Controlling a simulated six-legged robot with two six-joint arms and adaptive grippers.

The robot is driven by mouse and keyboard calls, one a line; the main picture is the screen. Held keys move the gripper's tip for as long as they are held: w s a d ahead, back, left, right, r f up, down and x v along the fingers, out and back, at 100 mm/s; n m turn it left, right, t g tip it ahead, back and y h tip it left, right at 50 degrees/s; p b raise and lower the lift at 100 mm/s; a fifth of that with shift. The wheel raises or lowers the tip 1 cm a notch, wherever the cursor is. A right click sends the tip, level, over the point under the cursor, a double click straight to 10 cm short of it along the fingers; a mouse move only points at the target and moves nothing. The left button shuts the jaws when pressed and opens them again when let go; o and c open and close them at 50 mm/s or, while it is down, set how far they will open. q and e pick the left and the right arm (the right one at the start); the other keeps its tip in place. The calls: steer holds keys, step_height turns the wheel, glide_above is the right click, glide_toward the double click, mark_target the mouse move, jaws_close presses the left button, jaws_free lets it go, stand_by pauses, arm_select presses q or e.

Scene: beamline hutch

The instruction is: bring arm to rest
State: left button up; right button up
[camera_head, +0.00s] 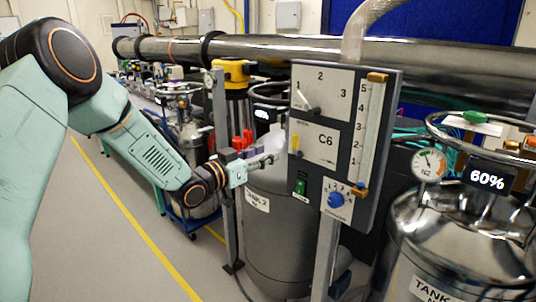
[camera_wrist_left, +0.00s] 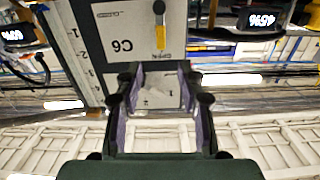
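My left arm (camera_head: 150,150) comes in from the left and reaches low to the control panel. The left gripper (camera_head: 262,158) is just left of the panel's edge, in front of a grey tank. The wrist view shows the left gripper (camera_wrist_left: 160,80) open, its purple-padded fingers apart with nothing between them. The C6 panel (camera_head: 343,105) has a dial, a yellow lever (camera_head: 296,144), a green switch (camera_head: 300,187), a blue knob (camera_head: 336,199) and a vertical scale. The panel (camera_wrist_left: 120,15) appears upside down beyond the fingers, with the yellow lever (camera_wrist_left: 180,46) apart from them. My right gripper is out of view.
The grey tank (camera_head: 275,230) stands behind the panel post. A steel tank (camera_head: 465,240) with a gauge and a 60% display stands at the right. A long metal pipe (camera_head: 440,62) runs above. Open floor (camera_head: 120,240) with a yellow line lies at the left.

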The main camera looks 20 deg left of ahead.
arm_select(q)
steer(key=s+d+f+n+g+y+b, duration=0.1)
steer(key=s+d+f+n+g+y, duration=0.2)
steer(key=s+f, duration=0.7)
steer(key=s+d+f+n+g+y, duration=0.15)
steer(key=s+f+g, duration=0.4)
steer(key=f, duration=0.95)
steer(key=s+d+f+g+b, duration=0.1)
steer(key=s+f, duration=0.3)
steer(key=s, duration=0.6)
steer(key=s+d+f+g+y+b, duration=0.1)
steer(key=s+f+g, duration=0.3)
steer(key=s, duration=0.7)
steer(key=s+d+f+g+b, duration=0.1)
steer(key=s+f+g, duration=0.2)
steer(key=s+f, duration=0.3)
steer(key=s, duration=0.5)
steer(key=shift+y, duration=0.35)
steer(key=shift+g, duration=0.25)
